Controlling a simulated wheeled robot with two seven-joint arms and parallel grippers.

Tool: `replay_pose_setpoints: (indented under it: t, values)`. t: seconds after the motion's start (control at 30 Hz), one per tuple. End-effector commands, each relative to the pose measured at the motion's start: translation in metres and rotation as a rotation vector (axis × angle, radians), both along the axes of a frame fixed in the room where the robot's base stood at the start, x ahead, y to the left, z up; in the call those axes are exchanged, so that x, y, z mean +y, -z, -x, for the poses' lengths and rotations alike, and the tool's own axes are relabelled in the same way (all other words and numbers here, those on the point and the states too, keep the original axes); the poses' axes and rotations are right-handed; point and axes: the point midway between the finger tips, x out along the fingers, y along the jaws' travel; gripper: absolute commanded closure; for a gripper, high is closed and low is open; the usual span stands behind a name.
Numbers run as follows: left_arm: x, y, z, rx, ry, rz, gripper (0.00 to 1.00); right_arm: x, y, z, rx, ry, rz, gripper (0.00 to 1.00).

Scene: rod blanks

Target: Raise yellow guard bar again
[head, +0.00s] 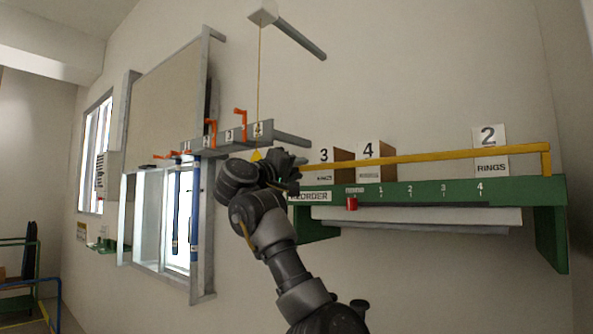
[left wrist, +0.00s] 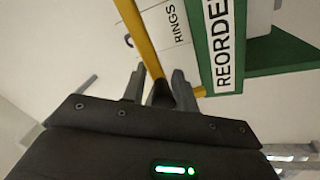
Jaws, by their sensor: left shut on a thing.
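The yellow guard bar (head: 430,156) runs nearly level along the front of the green shelf, from a short upright at its right end to my left gripper at its left end. My left gripper (head: 290,168) is shut on the bar's left end. In the left wrist view the bar (left wrist: 138,32) comes down between the two grey fingers of the gripper (left wrist: 158,82), and a dark end piece sits between them. The fingers hide part of that end. My right gripper is not in view.
A yellow cord (head: 260,75) hangs from a wall bracket, ending near my wrist. Left of my arm is a window frame with orange-handled hooks (head: 240,112) on a numbered rail.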

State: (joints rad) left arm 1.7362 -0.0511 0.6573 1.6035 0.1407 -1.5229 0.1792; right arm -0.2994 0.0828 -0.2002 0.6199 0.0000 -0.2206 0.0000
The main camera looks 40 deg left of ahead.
Motion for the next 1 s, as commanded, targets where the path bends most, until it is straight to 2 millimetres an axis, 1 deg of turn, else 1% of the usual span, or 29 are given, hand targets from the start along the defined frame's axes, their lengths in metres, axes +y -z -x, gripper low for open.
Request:
replay_pose_setpoints:
  t: [0.1, 0.3, 0.43, 0.7, 0.73, 0.77, 0.8, 1.0]
  values:
    - [0.001, -0.006, -0.002, 0.059, -0.003, -0.007, 0.94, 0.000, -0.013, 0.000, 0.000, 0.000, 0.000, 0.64]
    - [0.001, -0.007, -0.009, 0.210, -0.001, -0.003, 0.94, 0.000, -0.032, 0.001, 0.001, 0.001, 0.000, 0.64]
    - [0.001, -0.004, -0.010, 0.254, -0.001, 0.000, 0.94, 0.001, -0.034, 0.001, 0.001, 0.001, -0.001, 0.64]
    - [0.000, -0.002, -0.010, 0.256, 0.000, 0.001, 0.94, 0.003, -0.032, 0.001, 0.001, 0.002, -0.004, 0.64]
    - [0.000, -0.002, -0.010, 0.255, 0.001, 0.001, 0.68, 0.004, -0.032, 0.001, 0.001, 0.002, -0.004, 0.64]
    - [0.000, -0.002, -0.010, 0.255, 0.001, 0.001, 0.64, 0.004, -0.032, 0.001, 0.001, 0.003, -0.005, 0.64]
    - [0.000, -0.002, -0.010, 0.254, 0.000, 0.002, 0.61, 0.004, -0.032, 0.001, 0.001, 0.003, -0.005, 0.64]
    - [0.000, -0.003, -0.010, 0.253, 0.000, 0.003, 0.61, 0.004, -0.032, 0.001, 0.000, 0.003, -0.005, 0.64]
